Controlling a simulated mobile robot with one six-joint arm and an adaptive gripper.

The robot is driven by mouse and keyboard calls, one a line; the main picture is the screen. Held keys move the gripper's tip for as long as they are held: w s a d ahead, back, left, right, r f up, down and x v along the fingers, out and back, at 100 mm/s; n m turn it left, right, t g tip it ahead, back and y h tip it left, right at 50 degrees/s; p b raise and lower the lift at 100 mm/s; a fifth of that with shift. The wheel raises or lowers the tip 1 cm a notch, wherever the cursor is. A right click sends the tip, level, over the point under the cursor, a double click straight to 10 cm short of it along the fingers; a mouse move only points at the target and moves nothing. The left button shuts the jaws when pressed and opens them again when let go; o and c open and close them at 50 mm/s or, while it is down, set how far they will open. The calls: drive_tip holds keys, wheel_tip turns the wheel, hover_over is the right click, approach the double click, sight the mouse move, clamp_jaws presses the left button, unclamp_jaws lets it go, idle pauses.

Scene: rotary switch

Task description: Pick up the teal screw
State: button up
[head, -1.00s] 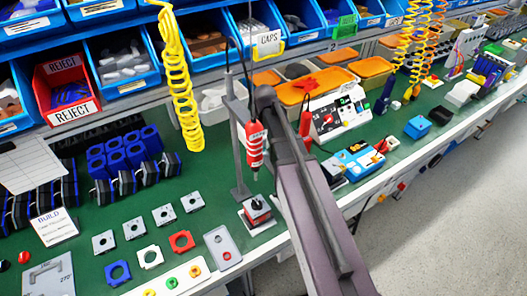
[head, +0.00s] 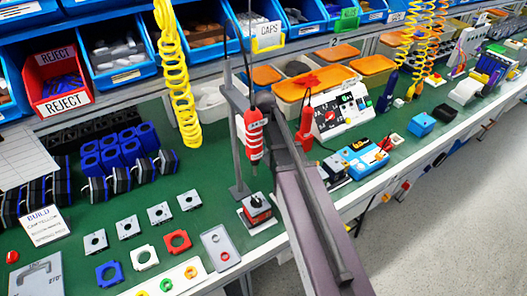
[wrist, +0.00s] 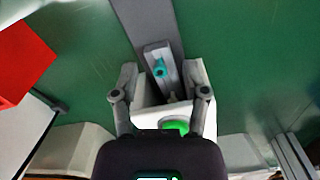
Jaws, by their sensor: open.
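The small teal screw (wrist: 160,68) shows in the wrist view, on a narrow grey block (wrist: 158,58) just ahead of my gripper. My gripper (wrist: 161,80) is open, with one grey finger on each side of the block. The screw lies about midway between the fingertips and is not held. I cannot tell how far the fingers are above it. In the head view I cannot make out the screw or my fingers; my arm reaches in from the lower right.
A white box with a green button (wrist: 175,127) is right by my fingers. A red object (wrist: 20,60) lies at the upper left of the wrist view. In the head view, a red screwdriver (head: 254,140) hangs by a stand, and orange trays (head: 315,84) line the back of the green bench.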

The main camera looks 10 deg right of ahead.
drive_tip(key=shift+f, duration=0.25)
idle(0.4)
clamp_jaws()
